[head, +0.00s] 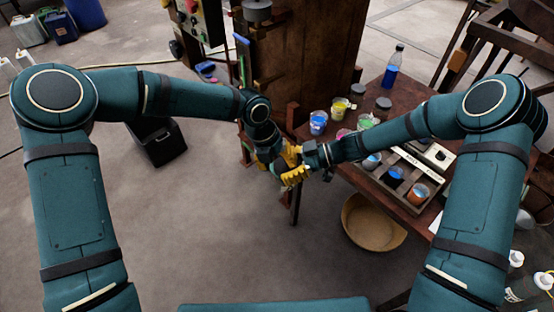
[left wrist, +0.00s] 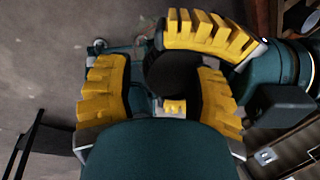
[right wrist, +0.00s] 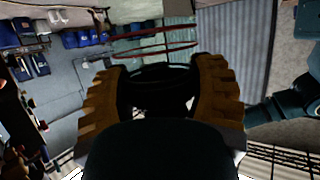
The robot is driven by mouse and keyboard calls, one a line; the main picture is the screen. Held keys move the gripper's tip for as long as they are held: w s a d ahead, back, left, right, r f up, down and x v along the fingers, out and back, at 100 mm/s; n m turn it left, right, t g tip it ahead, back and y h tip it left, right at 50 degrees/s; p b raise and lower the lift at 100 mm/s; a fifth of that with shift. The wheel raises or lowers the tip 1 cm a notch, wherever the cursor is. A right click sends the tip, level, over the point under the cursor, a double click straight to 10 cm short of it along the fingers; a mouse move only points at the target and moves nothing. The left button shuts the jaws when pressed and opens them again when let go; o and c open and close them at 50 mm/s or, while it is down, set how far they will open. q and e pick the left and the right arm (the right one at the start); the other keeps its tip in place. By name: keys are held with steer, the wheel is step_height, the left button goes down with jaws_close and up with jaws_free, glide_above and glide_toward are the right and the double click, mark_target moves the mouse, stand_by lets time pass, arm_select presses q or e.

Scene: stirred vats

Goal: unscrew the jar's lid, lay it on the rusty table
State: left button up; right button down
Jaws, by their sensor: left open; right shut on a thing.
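The jar is mostly hidden between my grippers in the head view. A dark round shape, likely its lid (left wrist: 172,75), shows between the yellow fingers in the left wrist view. My right gripper (head: 297,176) is shut on the jar, a dark shape (right wrist: 160,92) between its fingers in the right wrist view. My left gripper (head: 285,155) is open, with its fingers (left wrist: 160,98) on either side of the dark round shape; contact cannot be told. A reddish-brown table (head: 412,92), likely the rusty one, stands to the right, partly under my right arm.
Cups of blue (head: 318,122), yellow (head: 340,108) and green paint, a bottle of blue liquid (head: 392,68) and a compartment tray (head: 405,172) crowd the table. A tan basket (head: 372,222) lies on the floor below. A tall brown cabinet (head: 310,45) stands behind my grippers.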

arm_select(q)
jaws_close()
steer(key=shift+s, duration=0.1)
steer(key=n, duration=0.2)
steer(key=s+n+t, duration=0.1)
steer(key=n, duration=0.1)
steer(key=shift+d, duration=0.15)
steer(key=shift+w+f, duration=0.1)
stand_by(1.0)
steer(key=shift+c, duration=0.8)
jaws_free()
